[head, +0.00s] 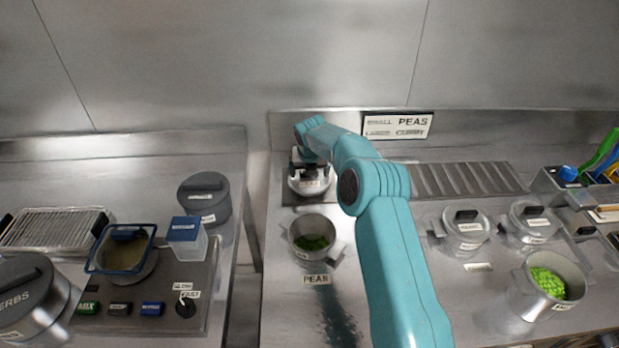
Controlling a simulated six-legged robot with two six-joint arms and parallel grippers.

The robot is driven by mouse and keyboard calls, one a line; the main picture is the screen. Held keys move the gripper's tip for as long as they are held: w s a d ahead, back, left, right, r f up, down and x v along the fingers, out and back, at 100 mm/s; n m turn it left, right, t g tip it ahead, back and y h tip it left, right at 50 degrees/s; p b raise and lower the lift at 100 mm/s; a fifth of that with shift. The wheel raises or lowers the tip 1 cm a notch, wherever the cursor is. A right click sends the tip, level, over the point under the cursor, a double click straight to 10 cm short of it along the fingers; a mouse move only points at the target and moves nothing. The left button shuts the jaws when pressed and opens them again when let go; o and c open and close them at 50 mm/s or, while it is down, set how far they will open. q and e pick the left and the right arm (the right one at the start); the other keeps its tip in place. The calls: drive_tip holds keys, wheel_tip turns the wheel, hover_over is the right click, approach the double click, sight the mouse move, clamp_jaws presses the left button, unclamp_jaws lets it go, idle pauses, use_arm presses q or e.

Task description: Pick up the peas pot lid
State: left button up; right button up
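The peas pot (295,239) stands uncovered on the counter behind a "PEAS" label, with a little green inside. A round metal lid (308,186) with a small label sits behind it, at the back of the counter; it appears to be the peas pot lid. My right arm reaches over from the lower middle. Its dark gripper (308,164) is right at the top of this lid, pointing down. The gripper covers the lid's handle, so I cannot tell whether the fingers are closed on it. My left gripper is not in view.
A sign (398,125) stands against the back wall. At right are two lidded pots (466,228) (531,223) and an open pot with bright green peas (549,284). A slotted grate (465,179) lies behind them. A gap separates the left counter, which holds a control panel (205,290).

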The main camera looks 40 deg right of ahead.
drive_tip(key=shift+c, duration=1.3)
drive_tip(key=c, duration=0.9)
drive_tip(key=shift+c, duration=0.2)
wheel_tip(320, 180, up, 9)
wheel_tip(320, 180, up, 11)
drive_tip(key=p, duration=0.5)
hover_over(309, 179)
drive_tip(key=shift+a+f, duration=0.1)
drive_tip(key=shift+a, duration=0.05)
